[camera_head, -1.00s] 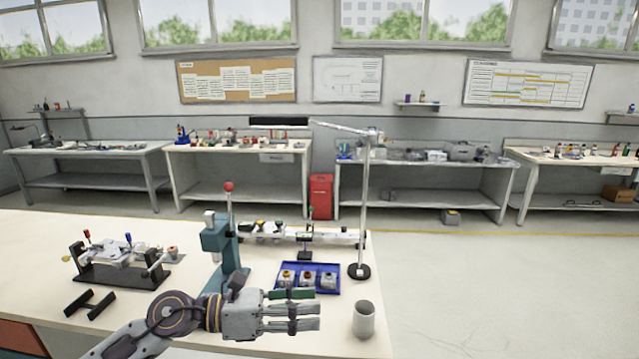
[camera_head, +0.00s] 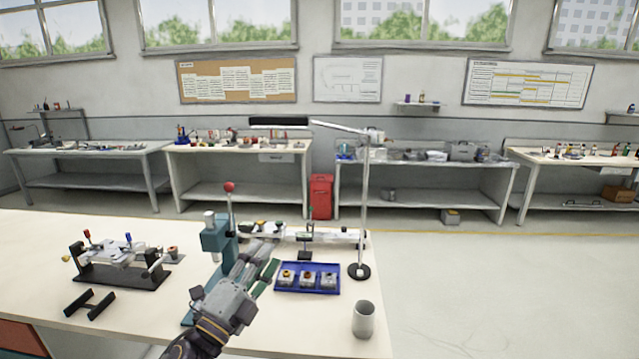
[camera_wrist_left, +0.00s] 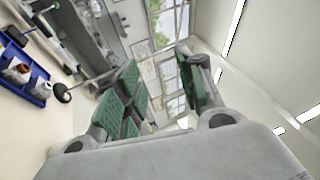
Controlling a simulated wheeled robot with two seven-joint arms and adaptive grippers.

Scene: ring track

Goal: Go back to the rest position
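My left gripper (camera_head: 262,262) reaches in from the bottom of the head view, its fingers pointing up and away over the workbench. It is between the teal press and the blue tray. In the left wrist view its green-padded fingers (camera_wrist_left: 160,95) stand apart with nothing between them. My right gripper does not show in either view.
A teal press with a red knob (camera_head: 229,187) stands close left of the gripper. A blue tray (camera_head: 334,291) with three small parts is right of it.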

